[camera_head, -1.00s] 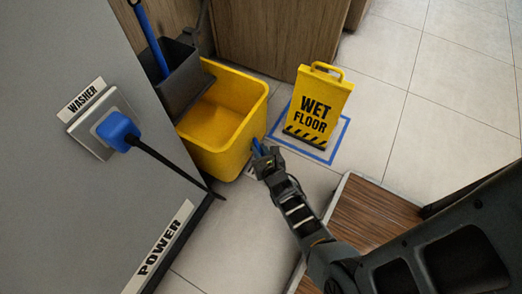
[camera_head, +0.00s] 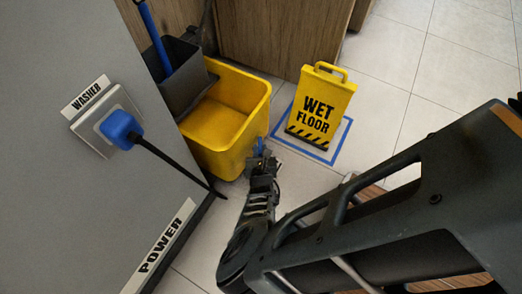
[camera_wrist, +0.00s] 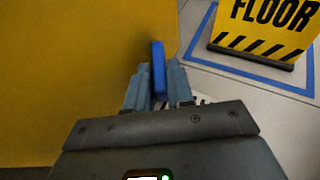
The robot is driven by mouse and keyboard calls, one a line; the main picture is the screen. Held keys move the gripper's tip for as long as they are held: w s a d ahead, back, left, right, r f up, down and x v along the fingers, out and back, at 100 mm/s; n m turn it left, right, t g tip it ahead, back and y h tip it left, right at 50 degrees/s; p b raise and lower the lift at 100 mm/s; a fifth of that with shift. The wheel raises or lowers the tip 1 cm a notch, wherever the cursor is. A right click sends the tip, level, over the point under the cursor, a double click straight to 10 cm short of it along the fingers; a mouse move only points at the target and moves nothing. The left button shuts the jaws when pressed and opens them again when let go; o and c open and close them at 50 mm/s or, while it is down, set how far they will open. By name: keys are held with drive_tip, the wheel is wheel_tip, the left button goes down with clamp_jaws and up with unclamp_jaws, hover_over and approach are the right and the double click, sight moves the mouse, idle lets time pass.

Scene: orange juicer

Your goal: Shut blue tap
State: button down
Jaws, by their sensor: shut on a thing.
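The blue tap (camera_wrist: 158,68) sits low on the side of the yellow mop bucket (camera_head: 236,110). In the wrist view it is an upright blue handle between my fingers. My gripper (camera_wrist: 158,85) is shut on it, one finger on each side. In the head view the tap (camera_head: 259,146) is a small blue spot at the bucket's right corner, just above my gripper (camera_head: 263,163). The tap's base and the bucket's outlet are hidden by the fingers.
A yellow wet floor sign (camera_head: 320,105) stands in a blue taped square right of the bucket. A grey washer panel (camera_head: 80,170) with a blue plug (camera_head: 120,129) and black cable is at left. Wood cabinets stand behind. Tiled floor is clear at upper right.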

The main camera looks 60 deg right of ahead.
drive_tip(key=shift+w+a+m+g+h, duration=0.15)
drive_tip(key=shift+m+g+h, duration=0.35)
drive_tip(key=shift+m+g, duration=0.45)
drive_tip(key=c, duration=1.1)
unclamp_jaws()
drive_tip(key=shift+w, duration=0.1)
drive_tip(key=shift+s+n+t+y, duration=0.25)
drive_tip(key=shift+n+t+y, duration=0.45)
drive_tip(key=shift+n+t, duration=0.75)
